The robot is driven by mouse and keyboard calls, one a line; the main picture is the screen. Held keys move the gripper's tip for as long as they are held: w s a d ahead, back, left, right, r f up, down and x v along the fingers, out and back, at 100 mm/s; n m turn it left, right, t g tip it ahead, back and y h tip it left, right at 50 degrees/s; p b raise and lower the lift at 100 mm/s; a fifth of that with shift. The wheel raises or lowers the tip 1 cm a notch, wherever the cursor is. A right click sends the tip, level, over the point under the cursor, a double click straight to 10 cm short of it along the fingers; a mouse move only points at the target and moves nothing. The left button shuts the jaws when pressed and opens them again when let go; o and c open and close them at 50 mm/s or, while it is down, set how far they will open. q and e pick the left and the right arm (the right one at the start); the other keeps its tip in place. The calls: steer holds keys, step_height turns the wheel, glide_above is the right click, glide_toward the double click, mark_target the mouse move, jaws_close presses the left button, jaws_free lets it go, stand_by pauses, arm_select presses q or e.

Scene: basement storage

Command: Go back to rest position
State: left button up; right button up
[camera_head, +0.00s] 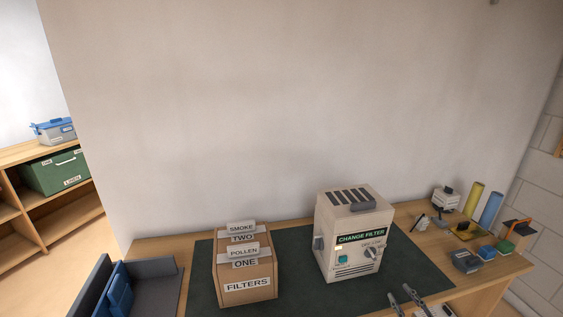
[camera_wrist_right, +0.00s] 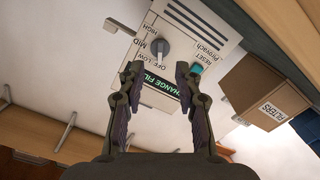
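My right gripper (camera_head: 409,298) shows at the bottom edge of the head view, in front of the beige filter machine (camera_head: 345,240). In the right wrist view the gripper (camera_wrist_right: 161,70) is open, its two fingers apart with nothing between them. The machine (camera_wrist_right: 205,45) lies beyond the fingertips, with its knob, teal reset button and green "CHANGE FILTER" display; the fingers appear apart from it. My left gripper is not in view.
A cardboard "FILTERS" box (camera_head: 245,278) with labelled cards stands left of the machine on a dark mat (camera_head: 297,268). Several small items, including a yellow roll (camera_head: 473,199) and a blue roll (camera_head: 491,209), crowd the table's right end. A grey-blue bin (camera_head: 119,290) is at left.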

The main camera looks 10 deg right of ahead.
steer(key=s+d+f, duration=0.1)
steer(key=f, duration=0.2)
steer(key=s+d+f+m+g+h, duration=0.1)
steer(key=d+f, duration=0.1)
steer(key=f, duration=0.2)
steer(key=s+d+f+g+h, duration=0.1)
steer(key=d+f, duration=0.1)
steer(key=f, duration=0.1)
steer(key=shift+d+f+m+p, duration=0.2)
steer(key=shift+f+m+p, duration=0.1)
steer(key=shift+f, duration=0.05)
steer(key=s+f+m+g+h, duration=0.1)
steer(key=s+f+g, duration=0.2)
steer(key=s+f, duration=0.5)
steer(key=s+f+m+g, duration=0.2)
steer(key=s+f+g, duration=0.1)
steer(key=f, duration=0.8)
steer(key=s+a+f+m+g+p, duration=0.1)
steer(key=s+a+f+g, duration=0.3)
steer(key=s+a+f, duration=0.4)
steer(key=s+a+f+g+y, duration=0.1)
steer(key=s+a+f+g, duration=0.3)
steer(key=s+a+f, duration=0.4)
steer(key=s, duration=0.6)
steer(key=shift+s+a+f+m+p, duration=0.2)
steer(key=shift+s+f+m+p, duration=0.15)
steer(key=shift+f+m, duration=0.05)
